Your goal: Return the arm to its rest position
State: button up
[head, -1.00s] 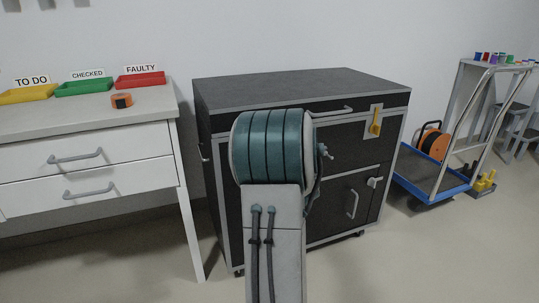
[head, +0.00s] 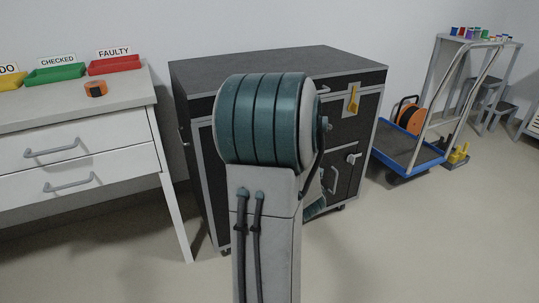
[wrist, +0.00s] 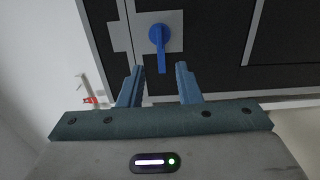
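My arm (head: 266,125) stands raised and bent in the middle of the head view, in front of the dark cabinet (head: 260,62). My gripper is hidden behind it there. In the wrist view my gripper (wrist: 160,72) is open, its two fingers apart with nothing between them. Beyond the fingertips is the cabinet's dark front with a blue lever (wrist: 158,42) on a light plate. The lever points toward the gap between the fingers and looks apart from them.
A white drawer table (head: 90,120) with green (head: 54,75) and red (head: 115,65) trays and an orange-black object (head: 95,89) is at left. A yellow lever (head: 352,100) is on the cabinet. A blue trolley (head: 410,158) stands right. Floor at front right is clear.

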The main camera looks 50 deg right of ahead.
jog(key=shift+v, duration=0.95)
jog(key=w+a+r+m+g+y+p, duration=0.1)
jog(key=w+a+r+m+g+p, duration=0.15)
jog(key=a+r+m+p, duration=0.6)
jog(key=w+a+r+m+g+y+p, duration=0.15)
jog(key=a+r+g+p, duration=0.35)
jog(key=r+p, duration=0.8)
jog(key=s+a+r+m+g+y+p, duration=0.1)
jog(key=s+a+r+g+p, duration=0.1)
jog(key=s+a+r+p, duration=0.2)
jog(key=s+a+r+m+g+y+p, duration=0.1)
jog(key=s+a+r+g+p, duration=0.1)
jog(key=s+a+r+p, duration=0.3)
jog(key=s+a+r+m+g+y+p, duration=0.2)
jog(key=s+a+r+p, duration=0.3)
jog(key=a+p, duration=0.4)
jog(key=a+r, duration=0.1)
jog(key=a, duration=0.2)
jog(key=shift+a, duration=0.35)
jog(key=shift+g, duration=0.25)
